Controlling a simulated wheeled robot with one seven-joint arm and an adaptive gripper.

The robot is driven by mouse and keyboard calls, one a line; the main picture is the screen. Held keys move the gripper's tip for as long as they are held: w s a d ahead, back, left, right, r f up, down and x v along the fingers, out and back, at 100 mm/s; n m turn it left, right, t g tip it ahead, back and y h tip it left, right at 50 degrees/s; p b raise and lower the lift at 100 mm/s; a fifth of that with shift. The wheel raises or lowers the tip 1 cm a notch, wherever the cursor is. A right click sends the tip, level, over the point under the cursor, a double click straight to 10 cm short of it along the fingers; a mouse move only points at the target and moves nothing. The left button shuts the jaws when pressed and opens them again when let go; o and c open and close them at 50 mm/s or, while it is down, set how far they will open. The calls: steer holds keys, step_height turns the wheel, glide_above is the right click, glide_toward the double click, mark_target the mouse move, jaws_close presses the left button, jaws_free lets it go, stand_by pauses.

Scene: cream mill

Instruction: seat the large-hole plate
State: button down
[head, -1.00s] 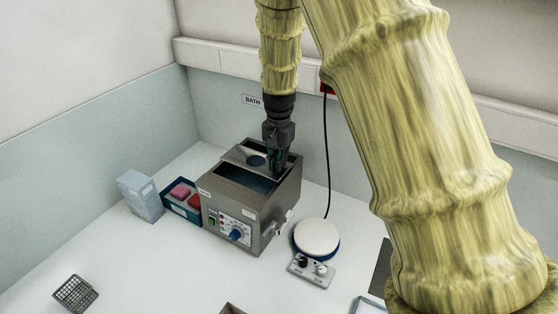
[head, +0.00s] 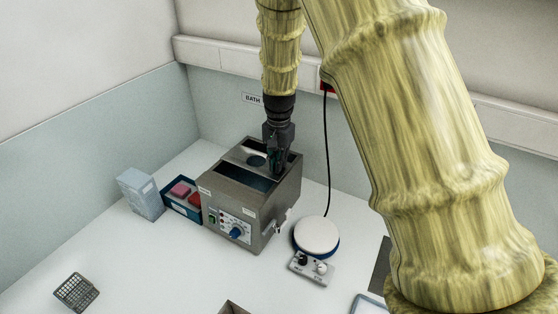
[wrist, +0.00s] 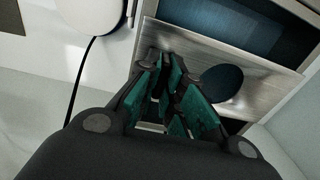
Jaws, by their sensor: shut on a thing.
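The large-hole plate (head: 242,158) is a flat grey metal strip with one big round hole. It lies across the open top of the steel water bath (head: 240,205), level with the rim as far as I can tell. In the wrist view the plate (wrist: 268,86) shows its dark round hole beside my fingers, with the bluish bath opening beyond. My gripper (head: 276,168) is over the right side of the bath, pointing down. In the wrist view my gripper (wrist: 168,65) is shut on the plate's edge. The fingers hide the gripped part.
A hotplate stirrer (head: 317,237) stands right of the bath, its black cable running up the wall. A blue tray with red items (head: 184,194) and a pale box (head: 141,193) stand to the left. A wire rack (head: 76,292) is at front left. The front bench is mostly clear.

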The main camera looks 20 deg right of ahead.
steer(key=c, duration=1.5)
jaws_free()
steer(key=shift+o, duration=0.3)
steer(key=o, duration=0.4)
steer(key=shift+o, duration=0.2)
steer(key=shift+s, duration=0.1)
steer(key=shift+r, duration=0.2)
steer(key=shift+r, duration=1.35)
steer(key=shift+r, duration=0.15)
steer(key=shift+r, duration=1.35)
